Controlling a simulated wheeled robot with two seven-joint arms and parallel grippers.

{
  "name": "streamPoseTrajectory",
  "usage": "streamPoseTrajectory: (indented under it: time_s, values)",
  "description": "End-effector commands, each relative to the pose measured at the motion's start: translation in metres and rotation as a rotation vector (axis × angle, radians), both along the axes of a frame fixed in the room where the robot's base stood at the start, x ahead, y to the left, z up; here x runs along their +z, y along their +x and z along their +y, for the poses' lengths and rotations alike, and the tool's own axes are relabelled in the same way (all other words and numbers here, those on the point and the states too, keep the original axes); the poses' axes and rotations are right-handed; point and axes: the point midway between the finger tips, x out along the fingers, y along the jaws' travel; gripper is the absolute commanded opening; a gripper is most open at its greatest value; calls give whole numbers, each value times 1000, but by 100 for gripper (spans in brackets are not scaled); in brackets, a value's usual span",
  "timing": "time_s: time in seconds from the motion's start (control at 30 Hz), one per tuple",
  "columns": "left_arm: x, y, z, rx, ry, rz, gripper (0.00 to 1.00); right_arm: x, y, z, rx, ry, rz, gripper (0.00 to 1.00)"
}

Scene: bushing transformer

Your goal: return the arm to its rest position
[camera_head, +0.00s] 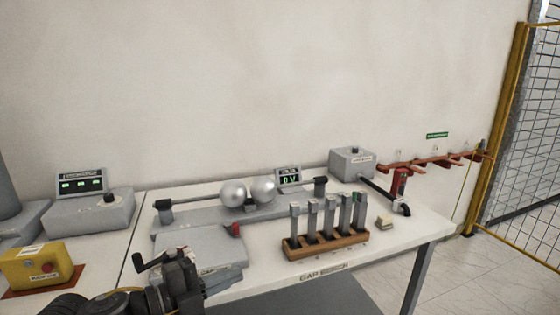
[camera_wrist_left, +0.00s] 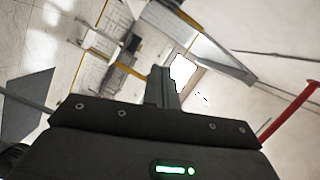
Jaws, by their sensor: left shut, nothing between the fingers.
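My left arm comes in at the bottom left of the head view. Its dark gripper (camera_head: 184,264) is in front of the near edge of the bench, overlapping the grey flat box (camera_head: 205,245) in the picture. In the left wrist view the fingers (camera_wrist_left: 162,88) are together, with nothing held between them. My right gripper is in neither view.
The white bench (camera_head: 385,240) carries two metal spheres (camera_head: 247,191), a wooden rack (camera_head: 325,245) of several grey bars, and a grey box (camera_head: 352,162). A yellow button box (camera_head: 38,264) stands at left. A red wall rail (camera_head: 430,162) and yellow-framed mesh fence (camera_head: 515,140) are at right.

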Motion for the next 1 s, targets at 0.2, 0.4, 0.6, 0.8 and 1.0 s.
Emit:
streamPoseTrajectory:
  time_s: [0.2,0.4,0.6,0.8,1.0]
  values:
    - [-72,7,25,351,-242,318,0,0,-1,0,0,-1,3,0]
    - [-187,-33,82,792,-374,755,0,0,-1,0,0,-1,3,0]
    - [-277,-114,123,1128,-386,1122,0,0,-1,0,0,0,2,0]
    - [-323,-190,142,1340,-362,1371,0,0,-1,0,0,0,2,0]
    - [-366,-228,149,1456,-327,1514,0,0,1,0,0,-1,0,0]
